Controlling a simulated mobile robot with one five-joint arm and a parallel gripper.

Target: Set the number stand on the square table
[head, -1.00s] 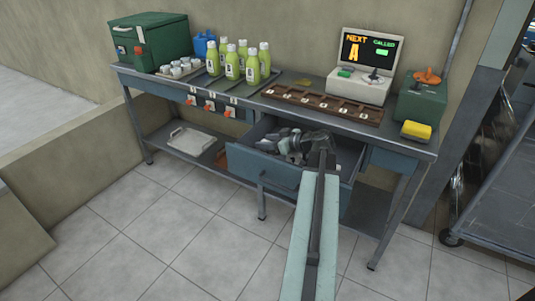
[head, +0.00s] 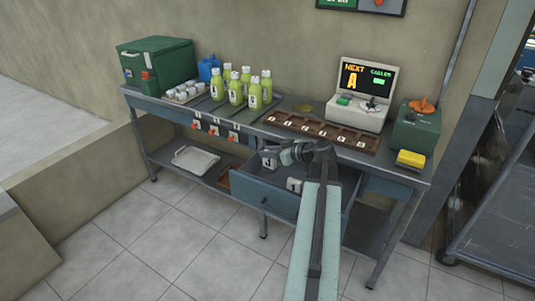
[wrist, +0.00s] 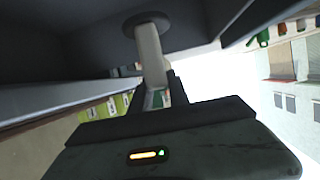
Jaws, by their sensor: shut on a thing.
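My gripper (head: 280,156) is over the open drawer (head: 263,193) of the long workbench, towards its left end. In the wrist view my gripper (wrist: 154,98) is shut on a slim pale post with a dark round end, which looks like part of the number stand (wrist: 151,52). In the head view a white piece with a dark mark, probably the same stand (head: 268,163), shows at the gripper's tip. Another white marked piece (head: 294,185) sits in the drawer. My arm hides part of the drawer. I see no square table.
A cart (head: 495,215) stands at the right. Tiled floor in front is clear.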

